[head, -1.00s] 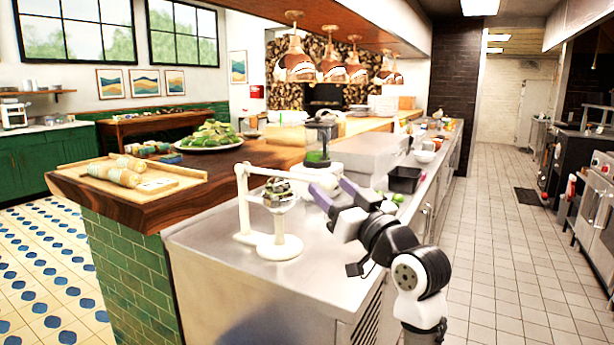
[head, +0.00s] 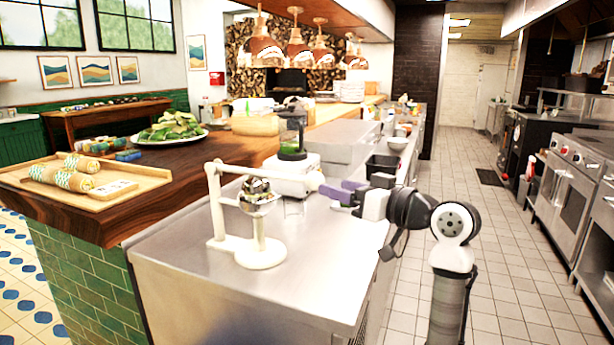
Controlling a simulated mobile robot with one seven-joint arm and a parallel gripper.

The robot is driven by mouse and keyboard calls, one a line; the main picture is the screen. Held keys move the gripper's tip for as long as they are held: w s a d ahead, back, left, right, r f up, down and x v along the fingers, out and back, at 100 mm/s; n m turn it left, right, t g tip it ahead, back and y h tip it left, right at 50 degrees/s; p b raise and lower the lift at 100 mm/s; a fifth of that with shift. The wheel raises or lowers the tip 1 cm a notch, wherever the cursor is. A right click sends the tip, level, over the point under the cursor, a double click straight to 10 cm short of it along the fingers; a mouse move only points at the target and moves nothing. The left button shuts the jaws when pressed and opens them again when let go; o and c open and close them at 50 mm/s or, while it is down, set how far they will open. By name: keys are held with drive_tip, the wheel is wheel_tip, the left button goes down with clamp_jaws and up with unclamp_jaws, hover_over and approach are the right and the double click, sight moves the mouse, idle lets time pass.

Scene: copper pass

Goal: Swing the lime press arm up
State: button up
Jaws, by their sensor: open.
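The white lime press (head: 262,252) stands upright on the near end of the steel counter. Its arm (head: 285,176) is a thin white bar, running nearly level from the rear post to the right, over the cup.
A blender (head: 291,140) with green contents stands behind the press, beside a steel box (head: 338,150) and a black bin (head: 383,167). A wooden counter (head: 150,190) with a tray of rolls (head: 125,195) lies left.

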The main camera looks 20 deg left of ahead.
sight(308, 179)
drive_tip(key=p+x, duration=0.1)
drive_tip(key=x, duration=0.8)
